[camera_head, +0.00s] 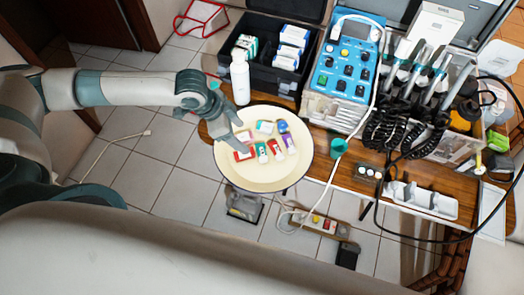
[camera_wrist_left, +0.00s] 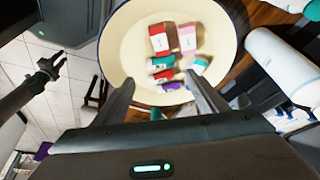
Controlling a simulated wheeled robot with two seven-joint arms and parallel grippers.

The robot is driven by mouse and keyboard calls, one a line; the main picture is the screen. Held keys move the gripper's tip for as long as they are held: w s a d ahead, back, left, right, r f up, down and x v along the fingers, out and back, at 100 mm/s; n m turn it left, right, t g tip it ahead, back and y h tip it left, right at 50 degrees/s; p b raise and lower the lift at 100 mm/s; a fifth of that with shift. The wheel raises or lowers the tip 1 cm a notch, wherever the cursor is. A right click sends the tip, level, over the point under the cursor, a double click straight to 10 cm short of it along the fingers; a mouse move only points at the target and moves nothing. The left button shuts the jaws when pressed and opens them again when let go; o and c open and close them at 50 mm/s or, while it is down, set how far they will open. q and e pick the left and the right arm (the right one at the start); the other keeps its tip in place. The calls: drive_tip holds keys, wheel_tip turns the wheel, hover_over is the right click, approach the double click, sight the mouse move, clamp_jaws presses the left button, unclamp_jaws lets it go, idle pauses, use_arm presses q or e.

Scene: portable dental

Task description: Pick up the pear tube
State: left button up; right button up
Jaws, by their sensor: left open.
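A round cream tray (camera_head: 232,171) holds several small tubes and packs in red, green, white and purple. I cannot tell which one is the pear tube. A red pack (camera_head: 243,154) lies on the left side of the group, and a green-and-white tube (camera_head: 262,152) lies beside it. My left gripper (camera_head: 241,143) is over the tray's left part, close to the red pack. In the left wrist view its two fingers (camera_wrist_left: 160,90) are apart with nothing held between them. That view also shows a red-and-white pack (camera_wrist_left: 159,40) and a pink-and-white pack (camera_wrist_left: 187,38) on the tray.
A white bottle (camera_head: 240,80) stands just behind the tray and shows at right in the wrist view (camera_wrist_left: 282,65). A black case (camera_head: 259,77), a blue control unit (camera_head: 345,62) and handpieces with black cables (camera_head: 395,130) crowd the table. A teal cup (camera_head: 338,147) stands right of the tray.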

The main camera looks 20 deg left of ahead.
use_arm(q)
drive_tip(key=p, duration=0.2)
approach(259, 151)
drive_tip(key=x, duration=0.2)
drive_tip(key=shift+f, duration=0.35)
drive_tip(key=shift+d+f, duration=0.1)
drive_tip(key=shift+f, duration=0.45)
drive_tip(key=shift+d, duration=0.1)
drive_tip(key=shift+w+d+f+p, duration=0.2)
drive_tip(key=shift+d+f+p, duration=0.05)
drive_tip(key=shift+f+p, duration=0.3)
drive_tip(key=p+x, duration=0.1)
drive_tip(key=x, duration=0.1)
drive_tip(key=shift+w+d+f, duration=0.1)
drive_tip(key=shift+d+f, duration=0.05)
drive_tip(key=shift+f, duration=0.15)
drive_tip(key=shift+w+d+f, duration=0.1)
drive_tip(key=shift+d+f, duration=0.05)
drive_tip(key=shift+f, duration=0.45)
drive_tip(key=shift+c, duration=0.3)
drive_tip(key=c, duration=0.7)
